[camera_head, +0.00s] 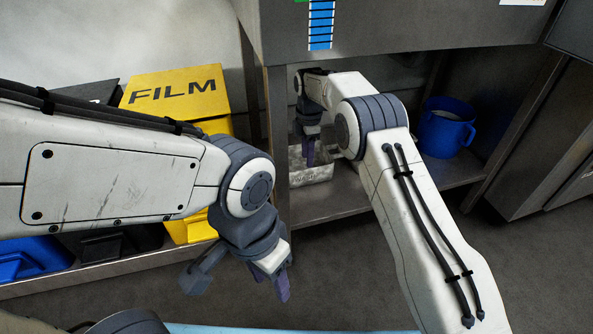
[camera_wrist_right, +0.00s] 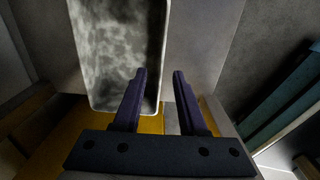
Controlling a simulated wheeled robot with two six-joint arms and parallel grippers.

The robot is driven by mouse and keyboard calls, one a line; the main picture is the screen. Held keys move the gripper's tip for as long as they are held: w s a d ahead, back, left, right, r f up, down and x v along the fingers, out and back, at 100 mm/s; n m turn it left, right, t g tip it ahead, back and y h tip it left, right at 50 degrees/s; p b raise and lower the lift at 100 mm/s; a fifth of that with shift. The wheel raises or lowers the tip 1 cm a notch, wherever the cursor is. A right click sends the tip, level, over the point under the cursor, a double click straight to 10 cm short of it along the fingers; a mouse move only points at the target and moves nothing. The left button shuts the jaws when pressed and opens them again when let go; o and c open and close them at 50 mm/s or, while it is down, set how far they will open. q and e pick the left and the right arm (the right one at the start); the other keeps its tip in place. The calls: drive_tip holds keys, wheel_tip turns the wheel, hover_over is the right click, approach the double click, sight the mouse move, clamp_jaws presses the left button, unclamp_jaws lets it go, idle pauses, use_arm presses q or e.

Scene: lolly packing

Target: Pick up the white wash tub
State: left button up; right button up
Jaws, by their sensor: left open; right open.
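The white wash tub (camera_head: 322,172) stands on the metal shelf under the counter in the head view, partly hidden behind my right arm. In the right wrist view the tub (camera_wrist_right: 90,85) is a long, open container with a pale rim and a mottled grey inside. My right gripper (camera_wrist_right: 159,73) is open at the tub, and its long side rim appears between the two fingers. I cannot tell whether the fingers touch it. In the head view the right gripper (camera_head: 308,150) is over the tub. My left gripper (camera_head: 282,288) is open and empty in front of the shelf.
A blue bucket (camera_head: 446,128) stands farther right on the same shelf (camera_head: 340,196). A yellow FILM box (camera_head: 178,90) and dark and blue bins (camera_head: 30,258) are at the left. The counter (camera_head: 400,28) overhangs the shelf, with an upright post (camera_head: 276,130) left of the tub.

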sight(307, 184)
wheel_tip(307, 184, down, 10)
drive_tip(key=b, duration=0.6)
drive_tip(key=shift+s+r, duration=0.1)
drive_tip(key=shift+r, duration=0.25)
clamp_jaws()
idle(0.8)
